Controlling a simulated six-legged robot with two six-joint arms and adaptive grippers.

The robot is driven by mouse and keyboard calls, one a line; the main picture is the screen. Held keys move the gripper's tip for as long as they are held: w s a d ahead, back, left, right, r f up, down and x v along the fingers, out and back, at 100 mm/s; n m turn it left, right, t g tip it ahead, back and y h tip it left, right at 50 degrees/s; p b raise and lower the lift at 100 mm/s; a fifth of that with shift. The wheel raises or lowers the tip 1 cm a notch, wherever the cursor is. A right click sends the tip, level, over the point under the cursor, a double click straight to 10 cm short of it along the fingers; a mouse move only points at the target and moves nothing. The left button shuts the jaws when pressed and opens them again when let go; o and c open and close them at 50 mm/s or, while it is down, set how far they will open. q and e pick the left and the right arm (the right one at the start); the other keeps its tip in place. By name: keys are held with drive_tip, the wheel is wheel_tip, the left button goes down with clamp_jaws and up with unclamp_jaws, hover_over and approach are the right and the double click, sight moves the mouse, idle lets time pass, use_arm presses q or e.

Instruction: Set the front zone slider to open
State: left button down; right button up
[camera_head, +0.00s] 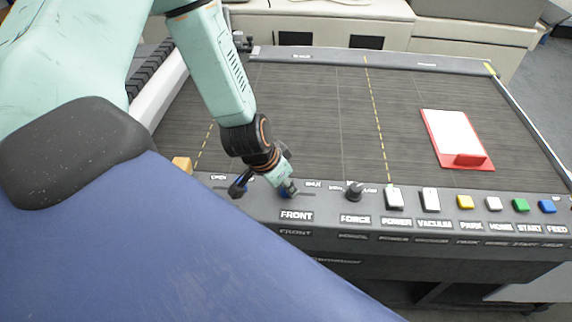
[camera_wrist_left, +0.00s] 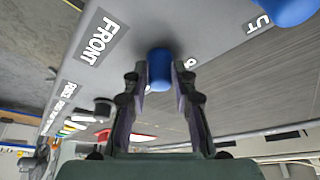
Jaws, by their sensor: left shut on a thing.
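The front zone slider's blue knob (camera_wrist_left: 160,68) stands between the two fingers of my left gripper (camera_wrist_left: 160,95), which is shut on it. In the head view my left gripper (camera_head: 286,187) reaches down to the control panel, above the FRONT label (camera_head: 296,215), and largely covers the knob. The OPEN label (camera_head: 218,177) is to the left and the SHUT label (camera_head: 313,184) to the right. The knob is nearer the SHUT label. A stretch of slot shows on its right. My right gripper is not in view.
Right of the slider are the dark FORCE knob (camera_head: 354,191), the white POWER switch (camera_head: 394,198), the VACUUM switch (camera_head: 431,200) and several coloured buttons. A red and white board (camera_head: 455,140) lies on the grey cutting bed (camera_head: 300,110) behind. An orange block (camera_head: 182,164) is at left.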

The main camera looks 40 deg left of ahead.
use_arm(q)
drive_tip(key=shift+w+a, duration=0.1)
drive_tip(key=c, duration=1.4)
unclamp_jaws()
drive_tip(key=shift+c, duration=0.2)
drive_tip(key=o, duration=0.4)
drive_tip(key=shift+a, duration=0.15)
drive_tip(key=shift+d, duration=0.2)
